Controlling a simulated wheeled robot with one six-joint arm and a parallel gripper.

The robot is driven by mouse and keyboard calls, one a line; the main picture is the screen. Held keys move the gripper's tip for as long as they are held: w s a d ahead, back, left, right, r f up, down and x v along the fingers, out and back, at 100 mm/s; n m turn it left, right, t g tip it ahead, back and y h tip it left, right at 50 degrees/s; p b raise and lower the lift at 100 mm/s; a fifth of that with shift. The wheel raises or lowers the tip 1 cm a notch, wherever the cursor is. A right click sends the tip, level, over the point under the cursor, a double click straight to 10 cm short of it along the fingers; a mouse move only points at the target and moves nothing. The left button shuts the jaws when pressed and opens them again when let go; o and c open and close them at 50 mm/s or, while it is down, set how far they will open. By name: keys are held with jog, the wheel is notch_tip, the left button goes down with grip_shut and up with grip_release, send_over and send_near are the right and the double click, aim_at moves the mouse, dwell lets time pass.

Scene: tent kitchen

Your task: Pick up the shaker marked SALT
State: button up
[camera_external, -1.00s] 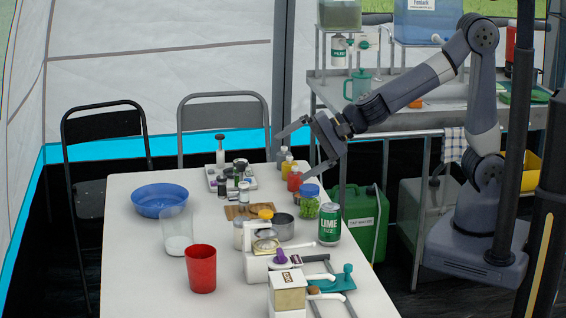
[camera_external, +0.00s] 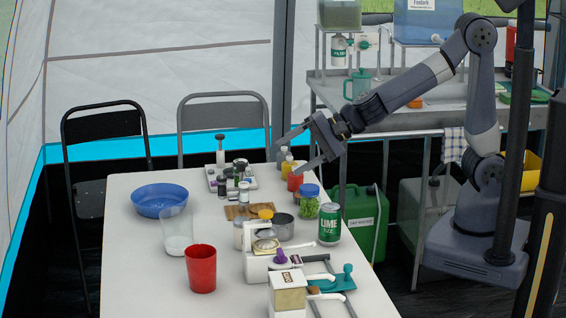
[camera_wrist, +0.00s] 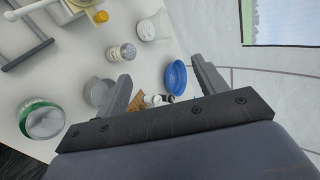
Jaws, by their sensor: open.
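I cannot read the word SALT on any shaker. A small shaker with a pale lid (camera_external: 244,190) stands by the wooden board (camera_external: 233,212) in the middle of the table. Several small, dark-topped containers (camera_external: 222,186) stand at the tray behind it. In the wrist view, a jar with a perforated lid (camera_wrist: 122,53) stands upright on the table; its marking is not readable.
A blue bowl (camera_external: 160,201), red cup (camera_external: 201,268) and clear cup (camera_external: 177,232) stand at the left. The green LIME can (camera_external: 329,225) and blue-lidded jar (camera_external: 310,202) are at the right. The near left tabletop is clear.

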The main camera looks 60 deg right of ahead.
jog(key=n+y+b, duration=0.1)
jog(key=n+b, duration=0.1)
jog(key=n, duration=1.6)
send_near(234, 225)
jog(key=shift+t, duration=0.4)
jog(key=x, duration=0.3)
jog(key=d+x, duration=0.1)
jog(key=x, duration=0.1)
jog(key=shift+w+a+f, duration=0.15)
jog(key=shift+w+f, duration=0.15)
jog(key=shift+w, duration=0.1)
jog(key=shift+s+f+n+g+y, duration=0.25)
jog(key=shift+f+n+y, duration=0.2)
jog(key=shift+n, duration=0.45)
jog(key=shift+p+x, duration=0.45)
jog(key=shift+x, duration=2)
jog(key=shift+c, duration=0.4)
jog(key=c, duration=1.1)
